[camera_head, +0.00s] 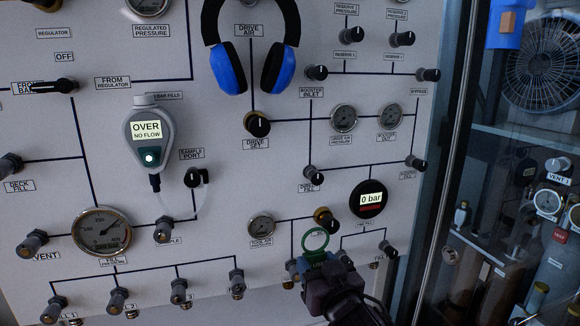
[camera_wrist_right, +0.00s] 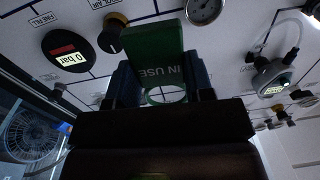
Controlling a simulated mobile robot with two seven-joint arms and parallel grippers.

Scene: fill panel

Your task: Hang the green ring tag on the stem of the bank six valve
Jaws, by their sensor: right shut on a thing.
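The green ring tag (camera_head: 318,263) is in my right gripper (camera_head: 327,283), at the lower middle of the head view. Its open ring points up, just below a valve with a brass-coloured collar (camera_head: 325,217). In the right wrist view the tag (camera_wrist_right: 155,58) reads "IN USE" and stands between the fingers of my right gripper (camera_wrist_right: 163,88). The ring looks apart from the valve stems, but its depth from the panel is hard to tell. No label reading bank six is legible; a grey-knobbed valve (camera_head: 291,269) left of the tag is partly hidden. My left gripper is out of view.
A round "0 bar" gauge (camera_head: 370,199) sits right of the tag, with a small dial (camera_head: 261,226) to the left. Several knobs project from the panel nearby. Blue headphones (camera_head: 229,80) hang above. A glass cabinet (camera_head: 500,200) stands at the right.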

